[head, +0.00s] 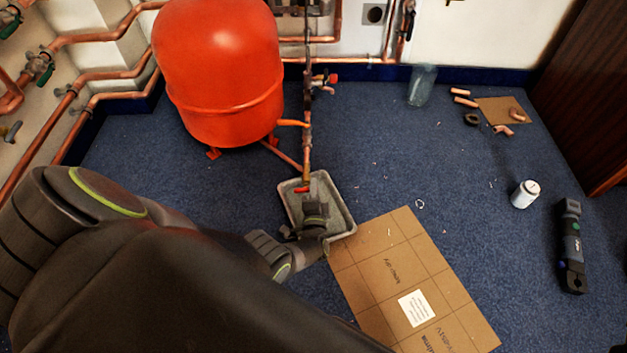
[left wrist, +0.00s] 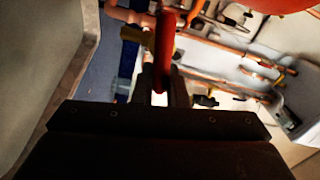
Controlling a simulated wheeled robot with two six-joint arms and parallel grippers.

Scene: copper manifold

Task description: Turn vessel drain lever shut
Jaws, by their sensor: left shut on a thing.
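The red vessel (head: 215,70) stands at the back left in the head view, with copper pipes beside it. A vertical copper pipe runs down to the right of it. The red drain lever shows small at that pipe's lower end (head: 303,189), above a grey tray. My left gripper (head: 314,212) is over the tray, at the lever. In the left wrist view the red lever (left wrist: 165,45) runs down between the two dark fingers of my left gripper (left wrist: 163,88), which is shut on it. The fingers hide the lever's lower end. My right gripper is in neither view.
The grey tray (head: 347,217) sits under the pipe end. A flattened cardboard sheet (head: 365,282) lies to its right. A white canister (head: 525,194), a dark tool (head: 571,245) and copper fittings (head: 464,97) lie farther right. Blue carpet between them is mostly clear.

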